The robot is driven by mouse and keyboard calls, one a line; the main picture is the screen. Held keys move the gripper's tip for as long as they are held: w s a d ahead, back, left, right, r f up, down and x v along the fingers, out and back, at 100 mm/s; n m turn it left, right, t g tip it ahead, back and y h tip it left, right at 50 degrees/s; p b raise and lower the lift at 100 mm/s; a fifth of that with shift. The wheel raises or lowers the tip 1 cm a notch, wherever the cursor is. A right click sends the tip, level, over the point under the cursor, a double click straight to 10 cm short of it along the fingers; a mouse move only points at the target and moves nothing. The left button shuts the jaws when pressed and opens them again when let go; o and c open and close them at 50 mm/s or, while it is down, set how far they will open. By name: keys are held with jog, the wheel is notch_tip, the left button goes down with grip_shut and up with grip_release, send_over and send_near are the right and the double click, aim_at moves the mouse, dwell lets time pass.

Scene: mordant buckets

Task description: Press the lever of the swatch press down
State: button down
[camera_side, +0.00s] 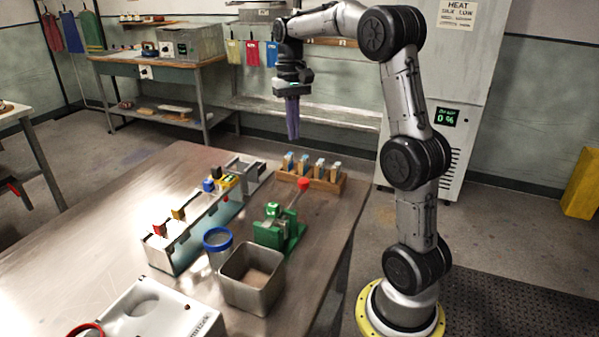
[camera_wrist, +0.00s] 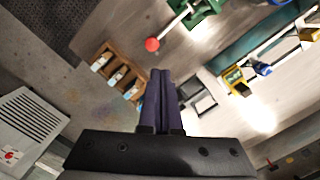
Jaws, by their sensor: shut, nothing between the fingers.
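The swatch press (camera_side: 279,230) is green and stands on the metal table near its right edge. Its lever ends in a red knob (camera_side: 303,184) and is raised, slanting up to the right. In the wrist view the red knob (camera_wrist: 152,44) and part of the green press (camera_wrist: 205,12) show at the top, ahead of the fingers. My gripper (camera_side: 293,137) points down, high above the far end of the table and apart from the lever. Its purple fingers (camera_wrist: 160,80) are shut with nothing between them.
A wooden rack (camera_side: 325,180) with several small items stands behind the press. A square metal bin (camera_side: 251,279) and a blue-rimmed jar (camera_side: 218,247) stand in front of it. A long rail fixture (camera_side: 195,222) runs along the left. A white box (camera_side: 150,312) is at the front.

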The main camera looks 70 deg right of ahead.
jog(key=shift+w+d+r, duration=0.15)
jog(key=shift+r, duration=1.85)
jog(key=s+a+r+n+t+h, duration=0.1)
jog(key=s+a+r+n, duration=0.2)
jog(key=a, duration=0.5)
jog(key=s+a+r+n+t, duration=0.1)
jog(key=s+a+r+t, duration=0.2)
jog(key=a, duration=0.5)
jog(key=s+a+f+n+t, duration=0.2)
jog(key=s+a+f+n, duration=0.3)
jog(key=s+f, duration=0.5)
notch_tip(320, 180, down, 3)
jog(key=shift+s+a+r, duration=0.15)
jog(key=shift+s+a, duration=0.25)
jog(key=shift+a, duration=0.35)
